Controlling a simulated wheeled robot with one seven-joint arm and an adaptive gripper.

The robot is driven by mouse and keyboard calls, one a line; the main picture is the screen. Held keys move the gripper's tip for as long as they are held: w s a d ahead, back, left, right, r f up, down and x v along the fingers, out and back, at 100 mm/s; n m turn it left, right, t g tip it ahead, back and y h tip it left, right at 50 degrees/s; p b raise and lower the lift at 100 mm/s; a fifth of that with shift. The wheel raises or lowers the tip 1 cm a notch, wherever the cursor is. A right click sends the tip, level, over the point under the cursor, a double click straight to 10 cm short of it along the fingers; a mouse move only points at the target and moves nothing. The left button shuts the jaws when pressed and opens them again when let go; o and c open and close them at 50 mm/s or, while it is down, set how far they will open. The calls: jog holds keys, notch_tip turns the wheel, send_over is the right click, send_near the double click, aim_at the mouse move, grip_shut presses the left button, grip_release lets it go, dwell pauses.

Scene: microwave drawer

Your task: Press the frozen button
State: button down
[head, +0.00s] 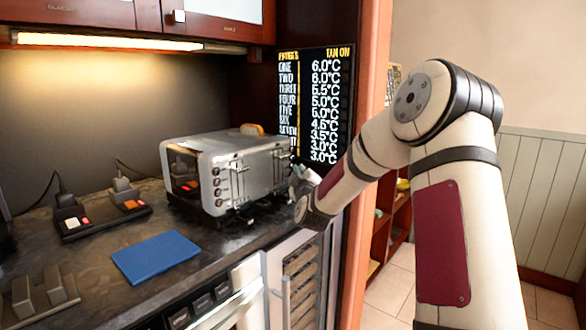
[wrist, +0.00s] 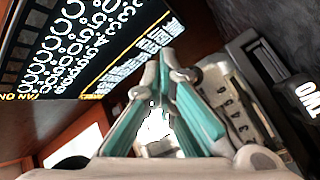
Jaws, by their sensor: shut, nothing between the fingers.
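A silver toaster (head: 245,170) stands on the dark counter in the head view, with knobs and levers on its visible sides. I cannot make out which button is the frozen one. My gripper (head: 298,172) is beside the right end of the toaster; whether it touches is unclear. In the wrist view my gripper (wrist: 165,62) has its teal-padded fingers shut with nothing between them. A metal panel with printed numbers (wrist: 230,105) lies just right of the fingers, and a dark part marked "TWO" (wrist: 305,100) is at the right edge.
A black display (head: 315,105) with temperatures hangs behind the toaster; it also fills the upper left of the wrist view (wrist: 75,50). A blue mat (head: 155,257) lies on the counter. Black switch blocks (head: 100,215) stand left of the toaster. A wooden post (head: 370,90) rises beside my arm.

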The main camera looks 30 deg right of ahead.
jog(key=shift+w+a, duration=0.1)
jog(key=shift+w, duration=0.1)
dwell(0.5)
jog(key=shift+s, duration=0.1)
jog(key=shift+s+d+b, duration=0.25)
jog(key=shift+s+b, duration=0.05)
jog(key=shift+s, duration=0.4)
jog(key=shift+s, duration=0.1)
jog(key=shift+s+d, duration=0.3)
jog(key=shift+s, duration=0.45)
jog(key=shift+s+d, duration=0.3)
jog(key=shift+s, duration=0.45)
jog(key=shift+s+d, duration=0.3)
jog(key=shift+s, duration=0.45)
